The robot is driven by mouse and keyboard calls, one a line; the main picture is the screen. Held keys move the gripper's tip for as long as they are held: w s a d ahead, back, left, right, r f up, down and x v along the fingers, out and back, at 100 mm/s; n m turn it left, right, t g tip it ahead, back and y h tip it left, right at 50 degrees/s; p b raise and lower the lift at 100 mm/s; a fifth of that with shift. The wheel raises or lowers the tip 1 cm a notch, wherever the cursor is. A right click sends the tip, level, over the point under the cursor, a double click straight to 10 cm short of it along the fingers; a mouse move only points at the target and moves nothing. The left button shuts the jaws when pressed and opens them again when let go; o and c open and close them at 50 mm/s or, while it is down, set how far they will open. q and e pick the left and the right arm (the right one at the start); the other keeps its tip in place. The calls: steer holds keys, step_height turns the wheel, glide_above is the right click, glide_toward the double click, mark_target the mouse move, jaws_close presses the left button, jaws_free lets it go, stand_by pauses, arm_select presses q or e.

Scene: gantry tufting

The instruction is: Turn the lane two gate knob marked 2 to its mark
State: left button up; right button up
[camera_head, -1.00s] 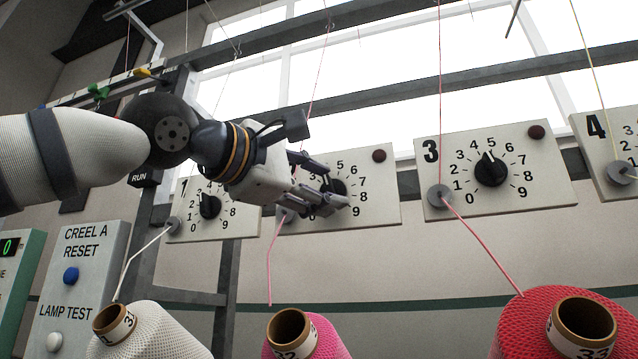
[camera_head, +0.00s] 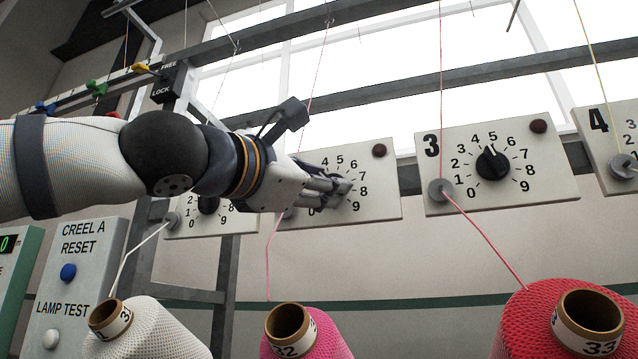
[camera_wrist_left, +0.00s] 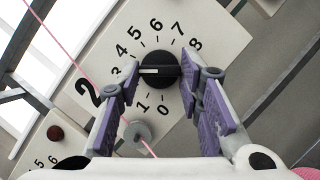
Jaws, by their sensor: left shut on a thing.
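The lane two plate (camera_head: 383,193) is white with a dial from 0 to 9. My left gripper (camera_head: 340,190) reaches it from the left in the head view and covers the knob and the plate's 2. In the left wrist view, the black knob (camera_wrist_left: 158,68) sits between the purple-padded fingers of my left gripper (camera_wrist_left: 160,73), which is shut on it. The knob's white line points to the picture's left, roughly toward the partly hidden 3. The big 2 of the plate (camera_wrist_left: 222,30) shows beside the left finger. My right gripper is not in view.
The lane three plate (camera_head: 545,175) and lane four plate (camera_head: 600,135) stand to the right; the lane one plate (camera_head: 235,225) is partly behind my arm. A pink thread (camera_head: 270,255) runs through the lane two eyelet (camera_wrist_left: 137,131). Yarn cones (camera_head: 318,335) stand below.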

arm_select(q)
steer(key=shift+d+f+n+t+y+b, duration=0.1)
steer(key=shift+n+t+y+b, duration=0.4)
steer(key=shift+n, duration=1)
steer(key=shift+d+f+n+t+y+b, duration=0.1)
steer(key=shift+n+t+y+b, duration=0.4)
steer(key=shift+n, duration=1)
steer(key=shift+d+f+n+t+y+b, duration=0.1)
steer(key=shift+n+t+y+b, duration=0.35)
steer(key=shift+n, duration=1.05)
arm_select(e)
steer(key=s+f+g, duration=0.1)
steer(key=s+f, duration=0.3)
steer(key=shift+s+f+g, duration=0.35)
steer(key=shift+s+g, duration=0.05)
arm_select(q)
steer(key=shift+r+b, duration=0.15)
steer(key=shift+b, duration=0.15)
steer(key=o, duration=1.2)
steer(key=shift+c, duration=0.2)
steer(key=shift+s+a, duration=0.1)
